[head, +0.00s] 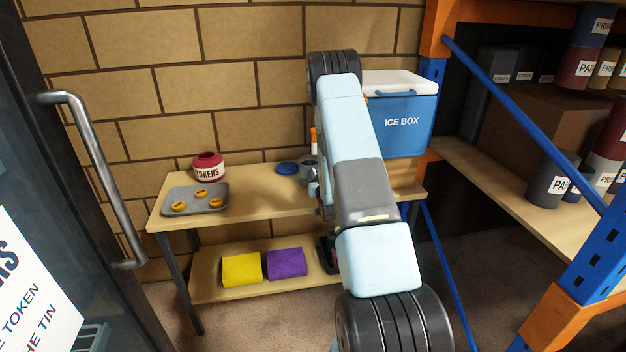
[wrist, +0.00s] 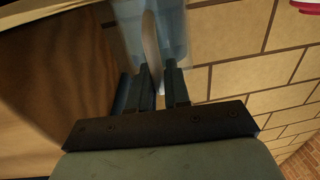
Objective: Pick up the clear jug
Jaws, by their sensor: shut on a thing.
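The clear jug (wrist: 172,30), see-through and bluish, shows at the top of the wrist view, with a pale upright strip in it that may be its handle. My gripper (wrist: 156,78) has its dark fingers closed on the jug there. The jug's far part is cut off by the picture's top edge. In the head view my arm covers the middle of the table, and I cannot make out the jug or the fingertips there.
Yellow (head: 241,269) and purple (head: 286,262) cloths lie below. A blue-orange rack flanks the right.

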